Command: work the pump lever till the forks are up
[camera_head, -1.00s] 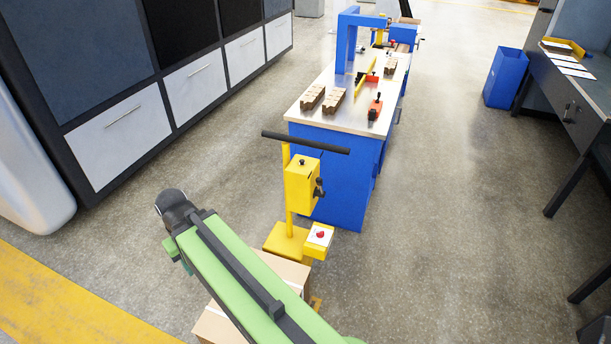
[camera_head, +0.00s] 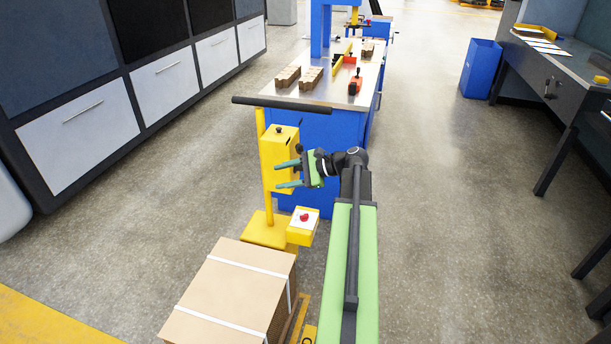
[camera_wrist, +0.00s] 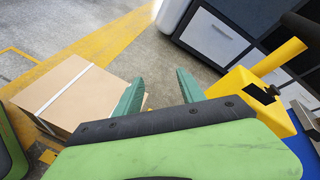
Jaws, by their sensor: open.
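The yellow pallet truck (camera_head: 278,158) stands ahead, with a black crossbar handle (camera_head: 285,105) on top and a red button on its low box (camera_head: 303,223). A strapped carton (camera_head: 228,292) sits over its yellow forks (camera_head: 298,322), which are mostly hidden. My gripper (camera_head: 277,174) is open at the right side of the yellow pump housing. The pump lever is largely hidden by my gripper there, and I cannot tell whether the fingers touch it. In the wrist view, the open fingers (camera_wrist: 160,92) have nothing between them, and the housing (camera_wrist: 243,92) is at right.
A blue workbench (camera_head: 310,150) with wooden blocks and clamps stands just behind the truck. Grey cabinets (camera_head: 90,115) line the left. A dark desk (camera_head: 560,95) and blue bin (camera_head: 481,68) stand at right. The floor between truck and desk is clear.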

